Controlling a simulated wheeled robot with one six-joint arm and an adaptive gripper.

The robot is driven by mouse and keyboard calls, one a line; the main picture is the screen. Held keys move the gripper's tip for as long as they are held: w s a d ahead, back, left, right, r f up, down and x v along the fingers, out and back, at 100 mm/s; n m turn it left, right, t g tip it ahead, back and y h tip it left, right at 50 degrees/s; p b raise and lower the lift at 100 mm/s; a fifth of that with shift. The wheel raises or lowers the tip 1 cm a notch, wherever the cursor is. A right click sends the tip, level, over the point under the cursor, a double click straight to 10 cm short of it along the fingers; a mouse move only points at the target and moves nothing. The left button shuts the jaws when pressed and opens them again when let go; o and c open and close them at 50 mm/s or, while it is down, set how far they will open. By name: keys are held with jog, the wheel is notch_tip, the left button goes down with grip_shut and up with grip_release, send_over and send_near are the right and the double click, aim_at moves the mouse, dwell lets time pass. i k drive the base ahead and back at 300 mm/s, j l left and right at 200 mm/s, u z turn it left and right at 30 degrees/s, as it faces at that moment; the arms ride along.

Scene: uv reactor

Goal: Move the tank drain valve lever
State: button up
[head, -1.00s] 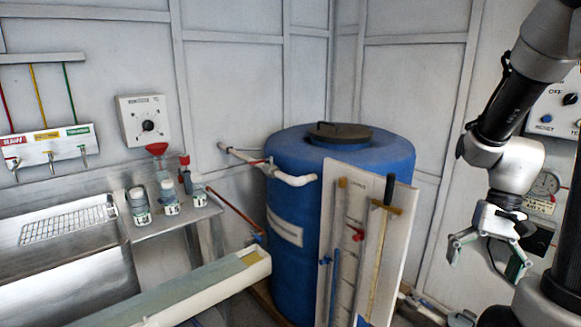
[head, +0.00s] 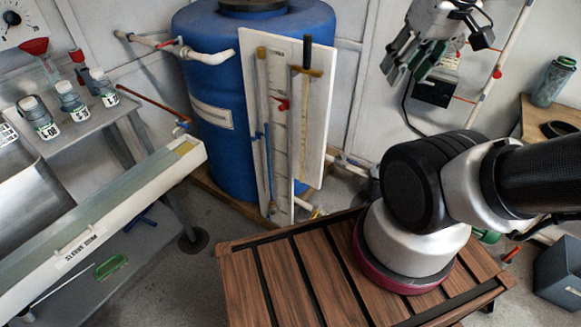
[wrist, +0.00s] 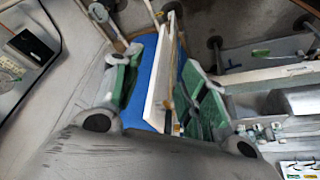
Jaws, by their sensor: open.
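The blue tank (head: 215,95) stands behind a white upright board (head: 315,110) in the head view. A red lever (head: 283,104) shows on the board, and a blue lever (head: 181,128) sits at the end of a copper pipe left of the tank. A pale pipe fitting (head: 316,212) lies low at the board's foot. I cannot tell which part is the drain valve lever. My gripper (head: 407,66) is open, empty and raised right of the board, apart from it. In the wrist view its green fingers (wrist: 162,84) stand apart, with the board and blue tank beyond.
A slatted wooden platform (head: 290,275) lies in front of the tank, under my arm. A long white trough (head: 100,235) and a bench with several small bottles (head: 72,100) are left. A grey bin (head: 560,275) stands at right.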

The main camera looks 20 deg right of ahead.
aim_at(316, 212)
jog(key=k+l, duration=0.7)
jog(key=l, duration=0.25)
jog(key=u, duration=0.05)
